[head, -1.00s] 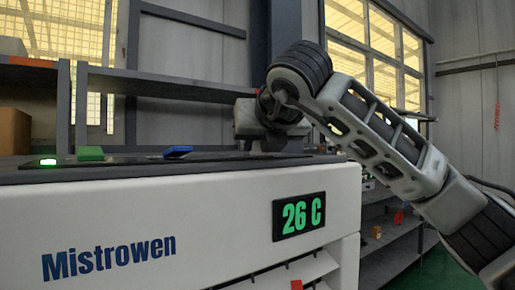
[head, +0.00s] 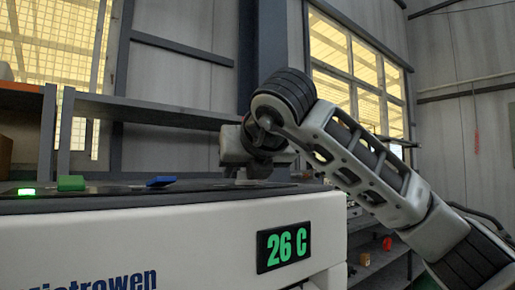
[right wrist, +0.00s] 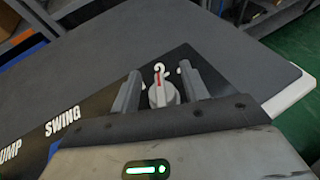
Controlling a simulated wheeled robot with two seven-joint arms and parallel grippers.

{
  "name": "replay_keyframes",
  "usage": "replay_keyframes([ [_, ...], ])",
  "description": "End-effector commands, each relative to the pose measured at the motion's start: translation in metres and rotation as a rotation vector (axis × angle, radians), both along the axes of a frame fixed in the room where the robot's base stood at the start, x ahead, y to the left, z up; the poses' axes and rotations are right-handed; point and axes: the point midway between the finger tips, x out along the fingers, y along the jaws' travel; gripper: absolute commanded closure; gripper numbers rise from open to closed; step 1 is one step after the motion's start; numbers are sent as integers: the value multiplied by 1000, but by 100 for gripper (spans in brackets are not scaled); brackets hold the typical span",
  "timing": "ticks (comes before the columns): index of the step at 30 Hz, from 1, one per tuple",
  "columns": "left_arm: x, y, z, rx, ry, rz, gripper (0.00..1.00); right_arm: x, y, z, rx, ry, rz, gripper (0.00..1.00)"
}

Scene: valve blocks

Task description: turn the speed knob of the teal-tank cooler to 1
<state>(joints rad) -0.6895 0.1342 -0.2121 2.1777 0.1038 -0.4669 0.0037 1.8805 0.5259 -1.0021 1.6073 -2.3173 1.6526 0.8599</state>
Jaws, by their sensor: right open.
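The cooler (head: 200,235) is a white body with a dark top panel and a green 26 C display (head: 284,247). No teal tank shows. The speed knob (right wrist: 163,95) is pale with a red pointer mark, beside a white 2 on the panel in the right wrist view. The pointer is towards the 2. My right gripper (right wrist: 160,76) is open, its two fingers on either side of the knob; I cannot tell whether they touch it. In the head view, my right gripper (head: 252,178) is low over the cooler top and hides the knob. My left gripper is not in view.
A green switch (head: 71,183) and a blue switch (head: 160,182) stand on the top panel, near a lit green indicator (head: 27,191). SWING (right wrist: 62,121) is printed beside the knob. Shelves (head: 160,112) stand behind the cooler.

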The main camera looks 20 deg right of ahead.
Motion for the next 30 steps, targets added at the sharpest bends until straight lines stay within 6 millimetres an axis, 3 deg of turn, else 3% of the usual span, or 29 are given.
replay_keyframes([
  [12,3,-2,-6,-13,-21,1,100,-90,5,37,-1,-8,4,55],
  [18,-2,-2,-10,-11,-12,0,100,-122,6,51,0,-6,2,55],
  [24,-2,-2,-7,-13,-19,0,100,-136,6,57,-1,-3,1,55],
  [30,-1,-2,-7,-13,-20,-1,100,-138,6,57,-1,-2,1,55],
])
